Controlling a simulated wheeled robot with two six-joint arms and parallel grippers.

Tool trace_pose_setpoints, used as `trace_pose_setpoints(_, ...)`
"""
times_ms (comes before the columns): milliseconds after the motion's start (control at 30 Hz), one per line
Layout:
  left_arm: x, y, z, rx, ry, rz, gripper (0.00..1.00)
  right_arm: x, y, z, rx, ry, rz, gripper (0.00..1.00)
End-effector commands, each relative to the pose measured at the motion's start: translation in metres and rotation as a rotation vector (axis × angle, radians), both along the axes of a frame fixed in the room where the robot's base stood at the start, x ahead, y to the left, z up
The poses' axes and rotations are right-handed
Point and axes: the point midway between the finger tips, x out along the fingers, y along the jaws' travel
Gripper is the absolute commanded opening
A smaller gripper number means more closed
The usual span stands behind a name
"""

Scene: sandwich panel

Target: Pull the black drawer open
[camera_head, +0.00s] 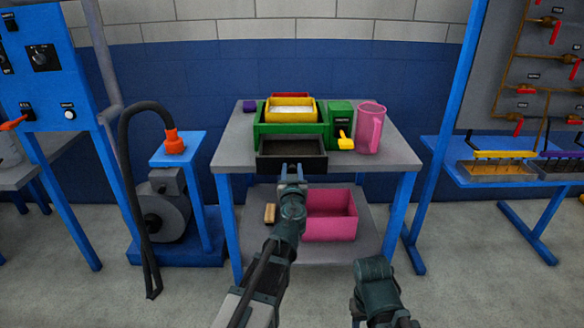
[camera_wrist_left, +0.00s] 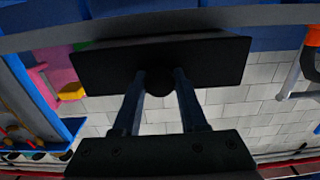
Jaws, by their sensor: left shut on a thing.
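The black drawer (camera_head: 292,163) sticks out from the front of the green housing (camera_head: 290,128) on the grey table, and its dark interior shows from above. In the left wrist view the drawer's flat black front (camera_wrist_left: 215,60) fills the upper middle, with a round black knob (camera_wrist_left: 160,83) at its centre. My left gripper (camera_head: 291,172) is at the middle of the drawer front, its two fingers (camera_wrist_left: 159,85) shut on the knob. My right arm shows only in part at the bottom right of the head view; its fingers are not in view.
A yellow bin (camera_head: 313,110) sits on the housing. A green box with a yellow lever (camera_head: 345,141) and a pink pitcher (camera_head: 368,130) stand to the right. On the lower shelf are a pink bin (camera_head: 330,228) and a tan block (camera_head: 270,213). A pump (camera_head: 166,205) stands left.

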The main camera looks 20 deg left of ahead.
Motion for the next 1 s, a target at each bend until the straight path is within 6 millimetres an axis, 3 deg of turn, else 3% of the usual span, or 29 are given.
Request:
trace_pose_setpoints(300, -0.002, -0.001, 0.0, 0.0, 0.0, 0.0, 0.0, 0.0, 0.0, 0.0, 0.0, 0.0, 0.0, 0.5)
trace_pose_setpoints(333, -0.002, -0.001, 0.0, 0.0, 0.0, 0.0, 0.43, 0.0, 0.0, 0.0, 0.0, 0.0, 0.0, 0.5)
trace_pose_setpoints(500, -0.002, -0.001, 0.0, 0.0, 0.0, 0.0, 0.7, 0.0, 0.0, 0.0, 0.0, 0.0, 0.0, 0.5)
trace_pose_setpoints(1000, -0.013, -0.002, 0.0, 0.0, 0.0, 0.0, 0.7, 0.0, 0.0, 0.0, 0.0, 0.0, 0.0, 0.5)
